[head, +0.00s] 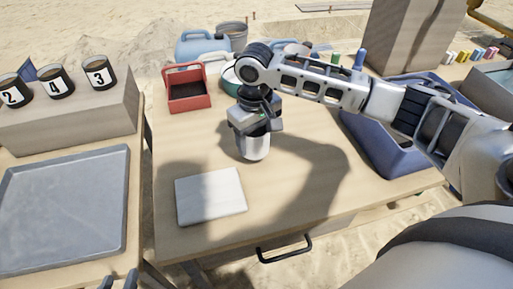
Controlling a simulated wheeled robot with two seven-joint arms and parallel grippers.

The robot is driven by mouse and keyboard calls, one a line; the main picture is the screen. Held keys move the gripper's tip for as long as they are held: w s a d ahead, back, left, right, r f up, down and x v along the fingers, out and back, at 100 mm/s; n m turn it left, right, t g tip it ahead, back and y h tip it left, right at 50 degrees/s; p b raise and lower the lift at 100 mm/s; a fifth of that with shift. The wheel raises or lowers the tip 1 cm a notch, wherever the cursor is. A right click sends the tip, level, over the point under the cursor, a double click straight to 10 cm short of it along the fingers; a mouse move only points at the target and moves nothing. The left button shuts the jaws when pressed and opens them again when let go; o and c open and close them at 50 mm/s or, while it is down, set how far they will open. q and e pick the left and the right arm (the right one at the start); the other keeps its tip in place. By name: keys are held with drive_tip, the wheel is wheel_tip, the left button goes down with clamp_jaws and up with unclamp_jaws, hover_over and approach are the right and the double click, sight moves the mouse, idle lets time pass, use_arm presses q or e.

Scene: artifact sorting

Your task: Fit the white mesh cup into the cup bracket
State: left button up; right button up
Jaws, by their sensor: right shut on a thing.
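The white mesh cup (254,147) hangs upright below my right gripper (256,126), over the wooden table. My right gripper is shut on it near its top, and the jaws hide the rim. The mesh is too small to make out. I cannot make out a cup bracket for certain. Two dark fingertips of my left gripper (119,281) show at the bottom left edge, apart with nothing visible between them.
A pale slab (210,197) lies in front of the cup. A red box (187,88) stands behind left, a blue bin (382,150) right. At left are a grey tray (62,216) and numbered dark cups (55,82) on a block (75,120).

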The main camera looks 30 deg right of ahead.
sight(256, 148)
drive_tip(key=f, duration=0.3)
drive_tip(key=shift+w+d+f+b, duration=0.15)
drive_tip(key=shift+d+f+b, duration=0.1)
drive_tip(key=shift+f+b, duration=0.15)
drive_tip(key=o, duration=1)
drive_tip(key=shift+f, duration=0.1)
drive_tip(key=shift+c, duration=0.2)
